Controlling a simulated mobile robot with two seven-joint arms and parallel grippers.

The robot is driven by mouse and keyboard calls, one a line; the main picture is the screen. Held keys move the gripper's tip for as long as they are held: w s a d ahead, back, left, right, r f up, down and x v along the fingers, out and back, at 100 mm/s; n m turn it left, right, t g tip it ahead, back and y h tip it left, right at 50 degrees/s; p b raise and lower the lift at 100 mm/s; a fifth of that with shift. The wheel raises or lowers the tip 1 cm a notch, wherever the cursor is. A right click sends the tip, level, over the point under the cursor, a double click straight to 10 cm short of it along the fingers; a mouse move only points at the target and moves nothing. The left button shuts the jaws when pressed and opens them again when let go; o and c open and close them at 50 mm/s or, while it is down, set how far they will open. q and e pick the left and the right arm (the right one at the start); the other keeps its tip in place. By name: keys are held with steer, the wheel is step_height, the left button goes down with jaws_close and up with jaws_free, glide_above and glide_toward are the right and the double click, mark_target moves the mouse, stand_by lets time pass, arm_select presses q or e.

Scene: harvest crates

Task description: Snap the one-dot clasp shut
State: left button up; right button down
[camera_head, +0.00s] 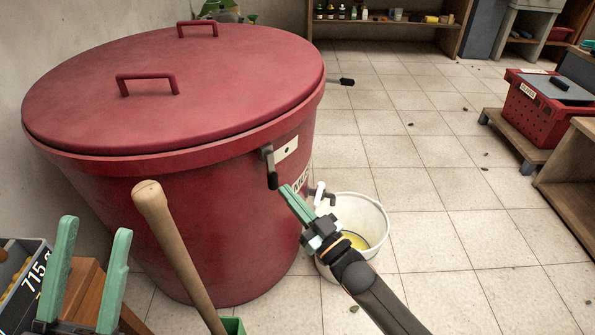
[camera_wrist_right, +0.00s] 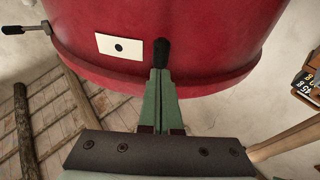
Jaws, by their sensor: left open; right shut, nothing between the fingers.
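The large red bin (camera_head: 220,215) stands under its red lid (camera_head: 230,75). The one-dot clasp (camera_head: 270,168) is a dark lever hanging down at the rim, beside a white plate (camera_head: 287,150). In the right wrist view the plate (camera_wrist_right: 119,46) carries one black dot, and the clasp's black grip (camera_wrist_right: 163,52) stands beside it. My right gripper (camera_head: 292,197) is shut and empty; its fingertips (camera_wrist_right: 160,74) are at the end of the grip. I cannot tell whether they touch. My left gripper (camera_head: 94,238) is open and empty at lower left.
Another black-handled lever (camera_head: 346,82) sticks out from the bin's far right side. A white bucket (camera_head: 372,222) with yellow contents stands beside the bin, behind my right arm. A wooden handle (camera_head: 175,245) rises in front. A red crate (camera_head: 545,108) sits at right.

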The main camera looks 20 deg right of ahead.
mark_target(276, 188)
steer(key=shift+w+a+f, duration=0.25)
steer(key=shift+w+f, duration=0.2)
steer(key=shift+w, duration=0.1)
steer(key=shift+w+a+f, duration=0.25)
steer(key=shift+w+f, duration=0.2)
steer(key=shift+w, duration=0.05)
steer(key=shift+w, duration=0.1)
